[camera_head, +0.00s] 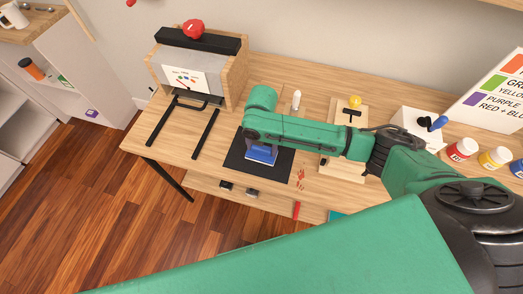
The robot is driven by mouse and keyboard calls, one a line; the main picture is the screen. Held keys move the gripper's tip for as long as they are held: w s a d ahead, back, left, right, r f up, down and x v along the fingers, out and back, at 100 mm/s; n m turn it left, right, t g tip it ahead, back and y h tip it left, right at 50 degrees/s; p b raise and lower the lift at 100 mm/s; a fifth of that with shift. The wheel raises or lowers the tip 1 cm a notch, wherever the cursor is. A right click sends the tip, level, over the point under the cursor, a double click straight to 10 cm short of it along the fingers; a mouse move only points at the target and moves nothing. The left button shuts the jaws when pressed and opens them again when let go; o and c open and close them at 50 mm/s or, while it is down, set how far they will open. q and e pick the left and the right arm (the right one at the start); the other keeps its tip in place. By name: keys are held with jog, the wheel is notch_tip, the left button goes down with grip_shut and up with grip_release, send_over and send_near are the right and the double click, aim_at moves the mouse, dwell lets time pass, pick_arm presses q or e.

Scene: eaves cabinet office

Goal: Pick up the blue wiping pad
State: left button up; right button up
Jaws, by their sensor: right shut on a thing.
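The blue wiping pad (261,155) shows over the dark mat (240,167) on the wooden table. My right arm reaches across from the right and covers the pad's upper side. My right gripper (260,144) is mostly hidden under the arm's wrist, directly at the pad, and is shut on it. I cannot tell whether the pad touches the mat or is just above it. My left gripper is not in view.
A wooden cabinet (240,70) with a red object (193,29) on top stands at the back left. A white bottle (296,100) and a wooden stand with a yellow knob (355,101) are near my arm. Paint jars (462,149) stand at the right.

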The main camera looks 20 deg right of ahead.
notch_tip(320, 180, up, 20)
jog(key=shift+b, duration=0.4)
